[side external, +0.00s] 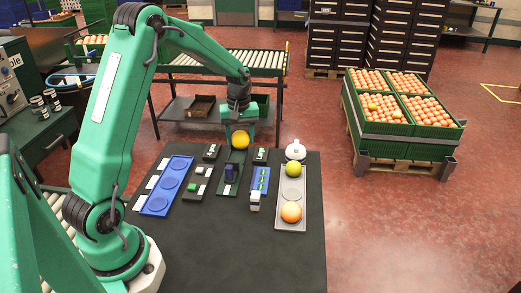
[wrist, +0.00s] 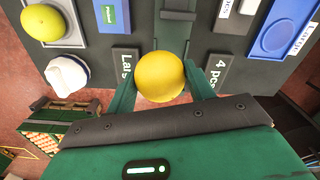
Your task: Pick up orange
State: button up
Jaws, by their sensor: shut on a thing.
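My gripper (wrist: 161,80) is shut on a yellow-orange fruit (wrist: 160,77), with a green finger on each side of it. In the side external view the held orange (side external: 240,140) hangs below my wrist, above the far edge of the dark table. A yellow-green fruit (side external: 293,170) and an orange one with a paler patch (side external: 291,212) sit on a grey tray (side external: 291,191) at the table's right. The yellow-green fruit also shows at the upper left of the wrist view (wrist: 44,22).
A blue tray (side external: 155,204) with round recesses lies at the table's left. Small labelled blocks and a green holder (side external: 230,178) stand mid-table. Crates of oranges (side external: 440,130) stand on a pallet beyond the table.

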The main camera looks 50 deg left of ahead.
jog(key=d+r, duration=0.5)
jog(key=d, duration=0.3)
jog(key=shift+s+d, duration=0.25)
jog(key=shift+s, duration=0.2)
jog(key=s+d+m, duration=0.3)
jog(key=d, duration=2)
jog(key=w+a+f, duration=0.2)
jog(key=a, duration=0.1)
jog(key=w+a+f, duration=0.2)
jog(key=a, duration=0.1)
jog(key=w+a+f, duration=0.2)
jog(key=a+f, duration=0.1)
jog(key=a, duration=0.1)
jog(key=shift+w, duration=0.4)
jog(key=shift+f, duration=0.1)
jog(key=shift+f, duration=1.9)
jog(key=shift+f, duration=0.15)
